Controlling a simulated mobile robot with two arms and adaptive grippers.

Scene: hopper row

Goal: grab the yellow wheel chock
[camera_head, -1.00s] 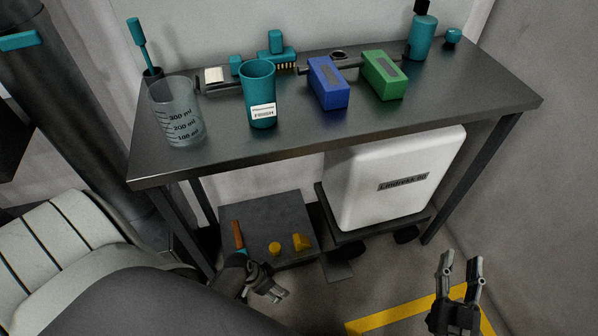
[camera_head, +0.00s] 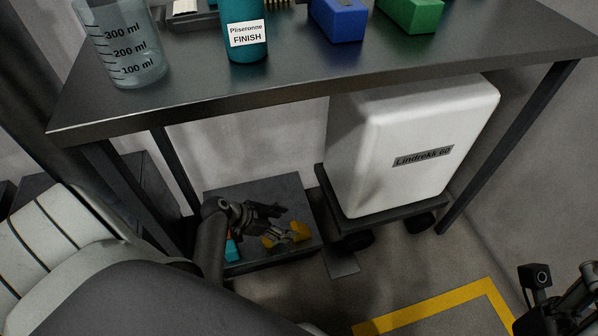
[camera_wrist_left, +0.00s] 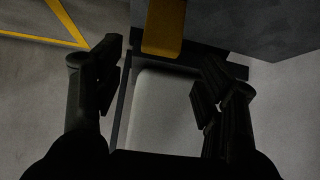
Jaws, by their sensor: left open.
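The yellow wheel chock (camera_head: 300,231) is a small wedge on the low dark grey box under the table. In the left wrist view a yellow block (camera_wrist_left: 163,28), apparently the chock, is at the top, beyond and between the fingertips. My left gripper (camera_head: 283,223) is open above the box, close beside the chock; its fingers partly cover the yellow things. I see no contact. It also shows in the left wrist view (camera_wrist_left: 163,72), with nothing between its fingers. A second, rounder yellow piece (camera_head: 268,241) lies left of the chock. My right gripper (camera_head: 562,280) is open and empty at lower right.
The table (camera_head: 300,86) overhangs the low box (camera_head: 222,191). A white container (camera_head: 400,150) on a wheeled dark base stands right of the box. A teal and orange item (camera_head: 232,248) is mostly hidden behind my left arm. Yellow floor tape (camera_head: 430,308) marks open floor.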

